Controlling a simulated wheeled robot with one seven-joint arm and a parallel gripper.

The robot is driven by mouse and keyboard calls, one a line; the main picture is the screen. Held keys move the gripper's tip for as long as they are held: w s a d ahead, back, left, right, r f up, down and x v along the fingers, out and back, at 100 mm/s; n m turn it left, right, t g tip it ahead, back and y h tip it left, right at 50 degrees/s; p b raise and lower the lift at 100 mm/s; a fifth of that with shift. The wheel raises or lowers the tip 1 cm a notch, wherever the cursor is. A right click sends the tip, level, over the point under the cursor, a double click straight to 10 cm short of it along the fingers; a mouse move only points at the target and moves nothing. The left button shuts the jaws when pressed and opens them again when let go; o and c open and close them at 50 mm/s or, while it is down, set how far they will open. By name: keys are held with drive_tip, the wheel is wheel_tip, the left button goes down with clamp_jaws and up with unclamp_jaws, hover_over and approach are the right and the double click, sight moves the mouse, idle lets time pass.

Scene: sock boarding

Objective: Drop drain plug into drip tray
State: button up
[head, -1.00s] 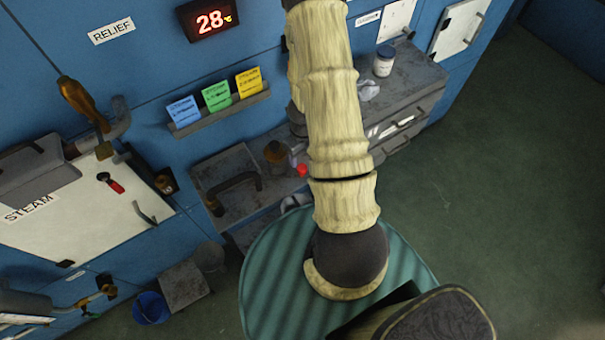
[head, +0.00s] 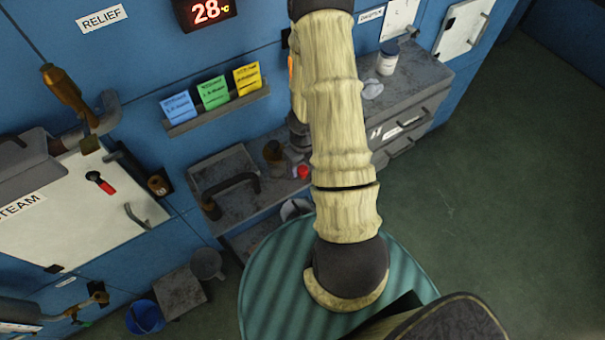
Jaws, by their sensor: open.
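My arm crosses the middle of the head view, and its far end is hidden behind its own links and the upper edge. My gripper does not show. I cannot pick out the drain plug with certainty. A small red-capped item (head: 302,171) sits beside my arm on the grey counter, partly near a brown bottle (head: 273,153). A grey, shallow, tray-like surface (head: 226,165) with a dark curved pipe over it lies left of the bottle; I cannot tell whether it is the drip tray.
A grey drawer cabinet (head: 420,95) with a white jar (head: 387,59) stands right of my arm. Blue, green and yellow cards stand on a wall ledge (head: 218,112). A white steam panel (head: 85,205), a grey block (head: 180,291) and a blue bucket (head: 145,314) are left. The right floor is clear.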

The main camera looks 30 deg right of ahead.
sight(303, 169)
wheel_tip(303, 169, down, 3)
drive_tip(key=shift+f+b, duration=0.15)
drive_tip(key=shift+b, duration=0.75)
drive_tip(key=c, duration=1.1)
drive_tip(key=shift+r, duration=0.2)
drive_tip(key=shift+c, duration=0.2)
wheel_tip(303, 169, up, 10)
drive_tip(key=p, duration=0.9)
drive_tip(key=shift+f, duration=0.1)
